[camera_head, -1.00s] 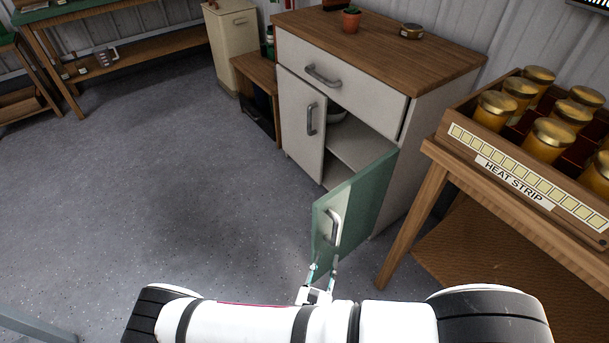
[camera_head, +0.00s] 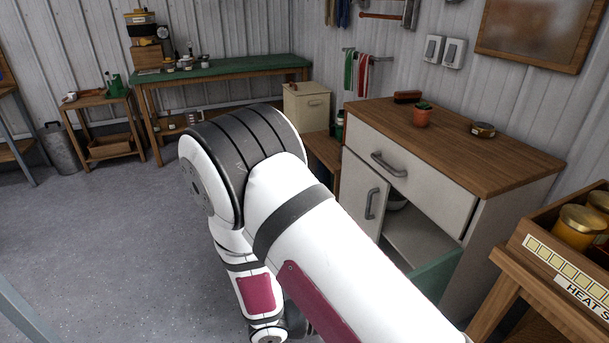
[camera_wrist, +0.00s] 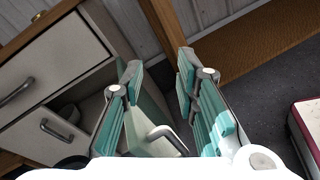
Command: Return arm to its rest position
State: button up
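My arm (camera_head: 330,235) is raised and bent across the middle of the head view. My gripper is hidden there behind the arm. In the wrist view my gripper (camera_wrist: 160,68) has its two teal fingers spread apart with nothing held between them. The open green cabinet door (camera_head: 438,273) stands partly behind my arm. In the wrist view its grey handle (camera_wrist: 166,136) shows between the fingers, apart from them as far as I can tell.
A wooden stand (camera_head: 515,290) with a jar crate (camera_head: 540,250) is at right. A green-topped bench (camera_head: 220,70) is at the back. Floor at left is clear.

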jog(key=s+d+r+m+g+y, duration=0.3)
jog(key=s+r+m+y, duration=0.3)
jog(key=r, duration=0.4)
jog(key=s+d+r+m+g+y, duration=0.3)
jog(key=s+r+m+y, duration=0.3)
jog(key=r, duration=0.4)
jog(key=s+a+r+m+t+y, duration=0.3)
jog(key=s+r+t+y, duration=0.15)
jog(key=s, duration=0.45)
notch_tip(320, 180, up, 16)
jog(key=t+p, duration=0.2)
jog(key=p, duration=1.2)
jog(key=shift+w+f+h, duration=0.15)
jog(key=shift+h, duration=0.3)
